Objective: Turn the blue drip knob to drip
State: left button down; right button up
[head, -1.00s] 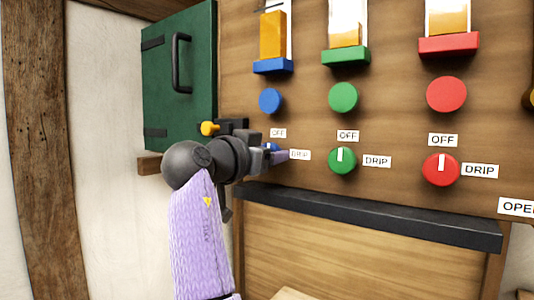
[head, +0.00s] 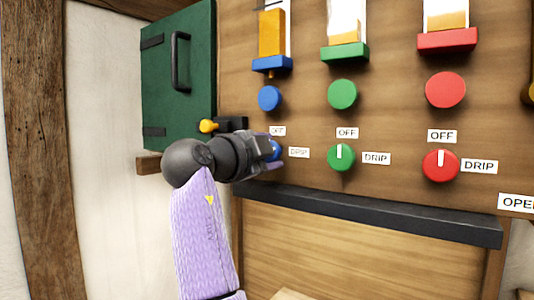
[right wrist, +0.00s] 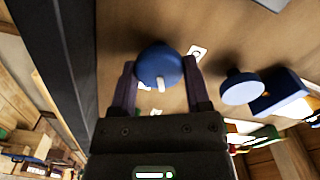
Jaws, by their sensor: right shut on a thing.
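The blue drip knob (head: 276,151) sits on the wooden panel at the lower left, partly hidden by my right gripper (head: 274,149). In the right wrist view the round blue knob (right wrist: 159,62) lies between the two fingers of my right gripper (right wrist: 161,72), which is shut on it. Its white pointer mark points down in that view, towards the side of the DRIP label. In the head view the DRIP label (head: 299,152) is right of the knob and the OFF label (head: 277,131) is above it. My left gripper is not in view.
A blue round button (head: 269,98) is above the knob. The green knob (head: 340,157) and red knob (head: 440,165) stand to the right, pointers up. A dark ledge (head: 370,214) runs below. A green cabinet door (head: 185,80) and yellow knob (head: 208,126) are at the left.

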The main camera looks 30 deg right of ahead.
jog(key=m, duration=0.5)
jog(key=shift+f, duration=0.1)
dwell(0.6)
jog(key=o, duration=1.3)
jog(key=b+v, duration=0.4)
jog(key=v, duration=0.6)
